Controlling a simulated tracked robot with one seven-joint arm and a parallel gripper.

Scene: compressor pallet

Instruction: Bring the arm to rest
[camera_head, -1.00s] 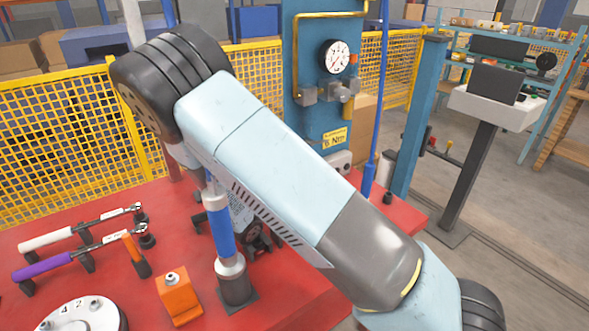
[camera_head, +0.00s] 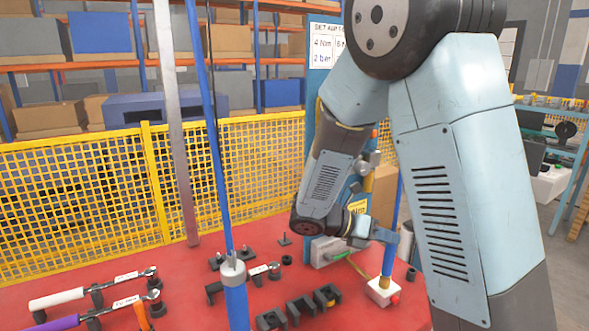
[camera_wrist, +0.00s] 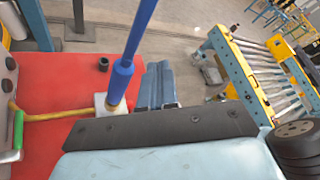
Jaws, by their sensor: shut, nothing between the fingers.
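My arm is folded in front of the pallet in the head view, with its large elbow high at the upper right. My gripper (camera_head: 388,236) hangs low over the right part of the red pallet top (camera_head: 200,300), pointing right. In the wrist view my gripper (camera_wrist: 158,85) shows as two blue-grey fingers side by side, shut with nothing between them. It is close beside a blue post (camera_wrist: 121,75) on a pale base; I cannot tell whether they touch. Part of the blue panel (camera_head: 322,55) is hidden behind my arm.
Torque wrenches (camera_head: 57,299) lie on stands at the left. Several black holders (camera_head: 299,306) stand at the front middle. A blue pole (camera_head: 217,140) rises in front. A yellow mesh fence (camera_head: 80,190) runs behind. A roller conveyor (camera_wrist: 262,70) stands right in the wrist view.

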